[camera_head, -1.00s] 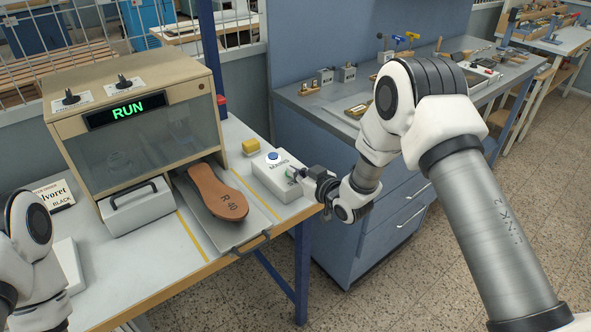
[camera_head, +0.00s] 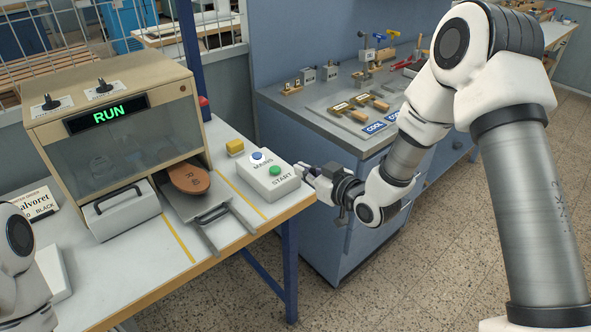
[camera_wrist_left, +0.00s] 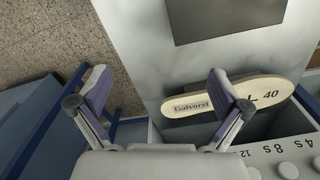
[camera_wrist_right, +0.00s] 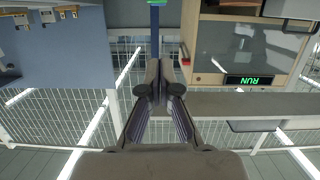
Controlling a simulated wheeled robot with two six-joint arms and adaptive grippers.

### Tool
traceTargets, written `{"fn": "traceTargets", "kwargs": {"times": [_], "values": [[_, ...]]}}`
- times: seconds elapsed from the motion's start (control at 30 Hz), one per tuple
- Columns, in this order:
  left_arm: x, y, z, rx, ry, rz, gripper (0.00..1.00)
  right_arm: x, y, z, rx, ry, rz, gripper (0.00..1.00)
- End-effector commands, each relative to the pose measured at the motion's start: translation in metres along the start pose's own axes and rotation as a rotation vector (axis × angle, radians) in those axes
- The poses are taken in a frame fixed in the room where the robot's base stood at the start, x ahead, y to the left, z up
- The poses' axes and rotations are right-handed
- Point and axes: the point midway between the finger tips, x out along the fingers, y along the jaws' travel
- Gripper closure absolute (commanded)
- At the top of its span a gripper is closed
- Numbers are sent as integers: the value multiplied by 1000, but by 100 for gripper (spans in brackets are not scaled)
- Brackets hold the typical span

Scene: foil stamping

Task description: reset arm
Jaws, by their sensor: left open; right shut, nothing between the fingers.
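My right gripper (camera_head: 308,172) is shut and empty, just right of the white control box (camera_head: 268,177) with its blue MAINS button (camera_head: 257,156) and green START button (camera_head: 274,171). In the right wrist view the fingers (camera_wrist_right: 160,75) are together. My left gripper (camera_wrist_left: 158,88) is open and empty in the left wrist view; its fingers are outside the head view. Beyond it lies a pale sole marked Galvoret and 40 (camera_wrist_left: 235,97). The stamping machine (camera_head: 110,148) shows a green RUN display (camera_head: 107,113). A brown sole (camera_head: 188,178) lies partly inside the machine on the sliding tray (camera_head: 202,222).
The blue bench (camera_head: 330,120) with stamping tools and COOL labels stands at the right. A grey handled box (camera_head: 122,209) is left of the tray. Open floor (camera_head: 420,270) lies at the lower right.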

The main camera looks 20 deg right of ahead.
Motion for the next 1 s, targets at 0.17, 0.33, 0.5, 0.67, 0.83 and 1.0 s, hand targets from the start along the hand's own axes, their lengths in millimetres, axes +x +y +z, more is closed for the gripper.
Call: {"fn": "traceTargets", "kwargs": {"times": [0.17, 0.33, 0.5, 0.67, 0.83, 1.0], "values": [[0, 0, 0, 0, 0, 0, 0, 0, 0, 0, 0, 0, 0, 100], [0, 0, 0, 0, 0, 0, 0, 0, 0, 0, 0, 0, 0, 100], [0, 0, 0, 0, 0, 0, 0, 0, -4, 20, 8, -35, -7, 100], [0, 0, 0, 0, 0, 0, 0, -13, -38, 117, 41, -227, -51, 100], [0, 0, 0, 0, 0, 0, 0, -80, -82, 250, 131, -608, -36, 100], [-1, 0, 0, 0, 0, 0, 0, -187, -115, 340, 231, -1029, 47, 100]]}}
